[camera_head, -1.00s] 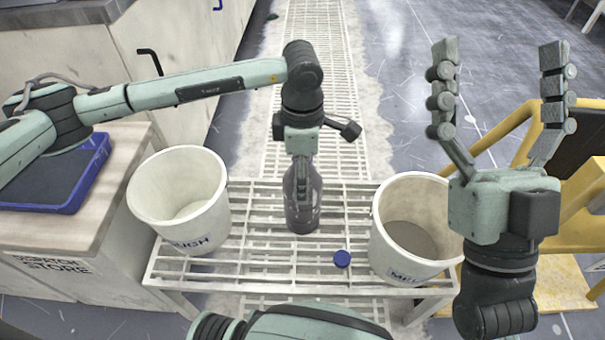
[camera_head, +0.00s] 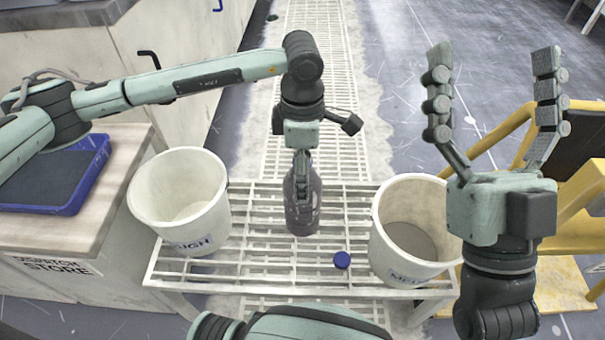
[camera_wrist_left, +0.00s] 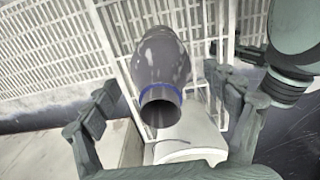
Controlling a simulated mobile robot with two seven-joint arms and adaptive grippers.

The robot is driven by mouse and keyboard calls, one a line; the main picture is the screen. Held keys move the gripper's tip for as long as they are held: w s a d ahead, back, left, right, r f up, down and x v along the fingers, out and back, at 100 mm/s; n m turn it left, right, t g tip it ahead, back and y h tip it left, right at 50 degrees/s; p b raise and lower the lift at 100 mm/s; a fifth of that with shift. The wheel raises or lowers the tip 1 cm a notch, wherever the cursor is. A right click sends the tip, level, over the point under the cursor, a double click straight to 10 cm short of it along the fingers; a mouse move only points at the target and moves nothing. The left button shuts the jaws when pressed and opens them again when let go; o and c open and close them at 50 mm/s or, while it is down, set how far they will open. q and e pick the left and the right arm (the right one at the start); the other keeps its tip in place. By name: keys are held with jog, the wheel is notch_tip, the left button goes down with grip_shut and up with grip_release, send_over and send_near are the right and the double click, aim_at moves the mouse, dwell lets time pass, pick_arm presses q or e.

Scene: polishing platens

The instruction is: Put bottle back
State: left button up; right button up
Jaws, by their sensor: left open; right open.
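A dark grey, glossy bottle (camera_head: 302,208) stands on the white slatted rack (camera_head: 262,266) between two buckets. Its mouth is uncapped with a blue ring at the neck, as the left wrist view shows the bottle (camera_wrist_left: 160,62). My left gripper (camera_head: 301,172) is over the bottle's top in the head view and hides part of it. In the left wrist view its fingers (camera_wrist_left: 166,112) are spread on either side of the neck, with gaps showing. A blue cap (camera_head: 342,260) lies on the rack, right of the bottle. My right gripper (camera_head: 497,75) is open, empty and raised at the right.
A white bucket marked ROUGH (camera_head: 180,200) stands left on the rack; another white bucket (camera_head: 412,228), its label partly readable, stands right. A blue tray (camera_head: 88,190) lies on the counter at the left. A yellow frame (camera_head: 505,130) is behind my right gripper.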

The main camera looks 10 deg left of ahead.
pick_arm(q)
notch_tip(320, 180, up, 10)
jog(key=shift+r+p, duration=0.2)
jog(key=shift+p, duration=0.35)
pick_arm(e)
jog(key=shift+w+a+f+g, duration=0.3)
jog(key=shift+w+f+g, duration=0.15)
jog(key=shift+f+g, duration=0.1)
jog(key=shift+w+a+f+g, duration=0.25)
jog(key=shift+w+f+g, duration=0.15)
jog(key=shift+f+g, duration=0.15)
